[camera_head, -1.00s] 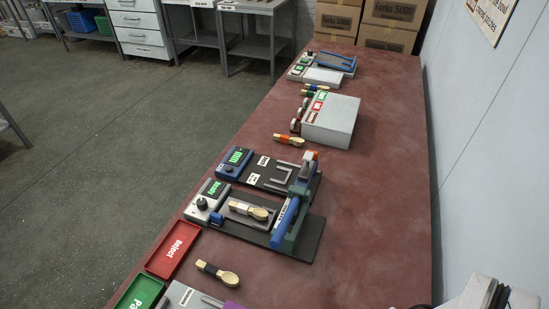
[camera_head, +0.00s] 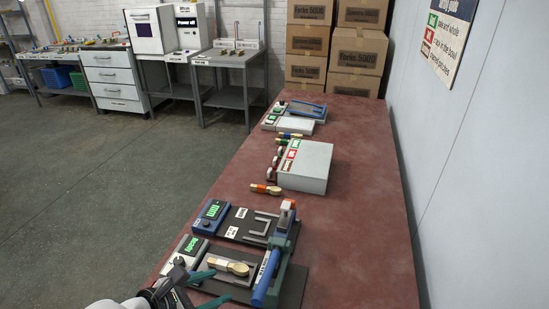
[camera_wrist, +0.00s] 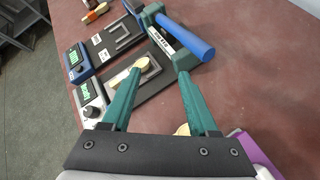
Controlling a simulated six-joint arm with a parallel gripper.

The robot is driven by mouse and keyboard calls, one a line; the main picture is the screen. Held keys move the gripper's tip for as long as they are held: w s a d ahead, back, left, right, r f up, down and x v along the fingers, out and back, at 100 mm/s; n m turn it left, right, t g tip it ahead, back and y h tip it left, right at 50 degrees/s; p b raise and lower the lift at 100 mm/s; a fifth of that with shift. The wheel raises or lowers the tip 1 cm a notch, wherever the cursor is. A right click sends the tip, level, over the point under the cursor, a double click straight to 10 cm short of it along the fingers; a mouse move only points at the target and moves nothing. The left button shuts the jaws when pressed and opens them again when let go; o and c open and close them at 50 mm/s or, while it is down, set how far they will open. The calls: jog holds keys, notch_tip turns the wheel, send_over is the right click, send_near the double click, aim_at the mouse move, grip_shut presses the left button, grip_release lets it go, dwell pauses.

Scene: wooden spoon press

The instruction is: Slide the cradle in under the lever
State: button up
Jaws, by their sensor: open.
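The cradle (camera_head: 229,276) is a grey tray on a dark base plate (camera_head: 293,287). A wooden spoon (camera_head: 238,268) lies in it, bowl end toward the press. The blue lever (camera_head: 265,279) slants down beside the bowl end; it also shows in the wrist view (camera_wrist: 186,36). The cradle sits to the left of the lever, apart from it. My gripper (camera_wrist: 160,72) is open, with teal fingers; in the head view it is at the lower left (camera_head: 220,284), beside the cradle. The fingers partly cover the cradle, and I cannot tell whether they touch it.
A grey control box (camera_head: 187,252) with a green display stands left of the base. Behind is a blue box (camera_head: 210,216) with a U-shaped fixture (camera_head: 262,222). Farther back are a loose spoon (camera_head: 266,188) and a light-grey box (camera_head: 306,166). The table's right side is clear.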

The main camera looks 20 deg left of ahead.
jog(key=s+a+f+n+t+y, duration=0.4)
jog(key=s+a+f+n, duration=0.2)
jog(key=s+a+n, duration=0.4)
jog(key=shift+m, duration=0.7)
jog(key=x, duration=0.6)
jog(key=a+x, duration=0.1)
jog(key=x, duration=1.1)
jog(key=shift+a+r, duration=0.1)
jog(key=shift+a, duration=0.15)
grip_shut()
